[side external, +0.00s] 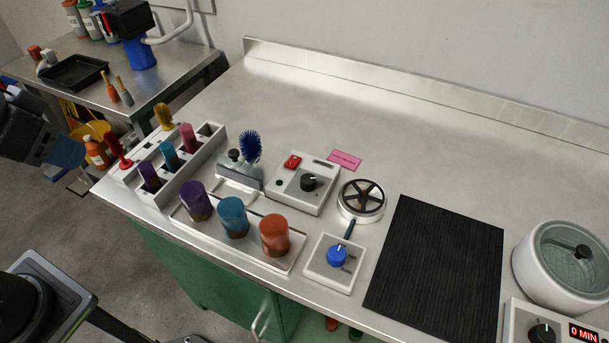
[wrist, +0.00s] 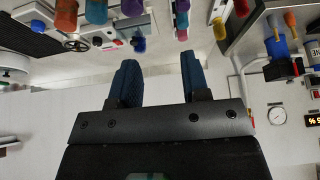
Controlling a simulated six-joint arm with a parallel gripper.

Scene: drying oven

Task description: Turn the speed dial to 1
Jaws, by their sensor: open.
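A white plate (side external: 320,272) nearer the front edge carries a blue knob (side external: 337,256). Another black knob (side external: 541,333) is on a panel reading "0 MIN" at lower right. In the side view one blue finger (side external: 65,153) shows at the left edge, well away from the dials.
A white rack (side external: 186,172) with coloured tubes and a tray with purple, teal and orange jars stand left of the white box. The counter's back is clear.

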